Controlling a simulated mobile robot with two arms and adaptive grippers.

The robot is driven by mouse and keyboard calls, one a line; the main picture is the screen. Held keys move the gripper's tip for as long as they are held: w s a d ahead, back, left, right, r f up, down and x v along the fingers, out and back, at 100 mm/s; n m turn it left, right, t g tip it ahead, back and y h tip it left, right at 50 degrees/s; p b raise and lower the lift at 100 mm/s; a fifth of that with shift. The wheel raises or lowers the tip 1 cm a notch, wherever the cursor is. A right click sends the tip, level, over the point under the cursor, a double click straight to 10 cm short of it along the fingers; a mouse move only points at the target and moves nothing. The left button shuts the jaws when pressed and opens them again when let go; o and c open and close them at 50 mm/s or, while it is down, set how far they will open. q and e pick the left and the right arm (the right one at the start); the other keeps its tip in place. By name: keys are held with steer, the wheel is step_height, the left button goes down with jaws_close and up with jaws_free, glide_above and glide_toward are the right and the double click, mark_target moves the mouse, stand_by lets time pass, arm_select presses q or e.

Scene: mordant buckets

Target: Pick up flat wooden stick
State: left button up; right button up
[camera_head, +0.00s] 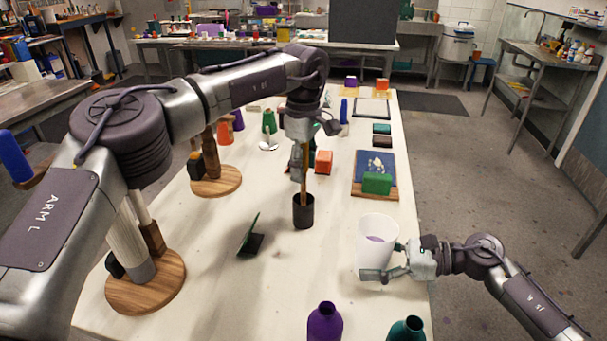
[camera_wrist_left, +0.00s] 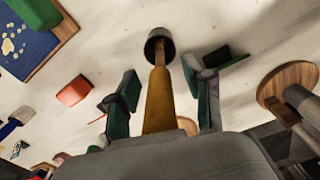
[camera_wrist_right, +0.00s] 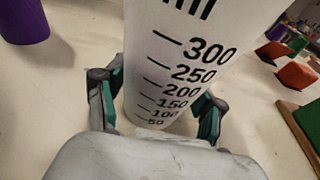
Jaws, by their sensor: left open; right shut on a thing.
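The flat wooden stick (camera_head: 304,188) stands upright in a small black cup (camera_head: 303,214) in the middle of the table. In the left wrist view the stick (camera_wrist_left: 160,92) runs between the two green-padded fingers of my left gripper (camera_wrist_left: 163,84), with the black cup (camera_wrist_left: 160,38) beyond them. My left gripper (camera_head: 302,172) is open around the stick, above the cup. The stick's upper part is partly hidden by the gripper in the head view. My right gripper (camera_head: 385,264) is shut on a white measuring beaker (camera_head: 376,230), whose marks (camera_wrist_right: 195,75) face the right wrist camera.
A small dark green-backed stand (camera_head: 251,240) is left of the cup. An orange block (camera_head: 323,161) lies behind it, and a green block (camera_head: 377,183) sits on a board at right. Purple (camera_head: 324,323) and teal (camera_head: 406,330) bottles stand in front. Round wooden stand bases (camera_head: 146,290) are at left.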

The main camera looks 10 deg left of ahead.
arm_select(q)
jaws_close()
steer(key=shift+r, duration=0.15)
steer(key=shift+r, duration=4.85)
steer(key=shift+r, duration=2)
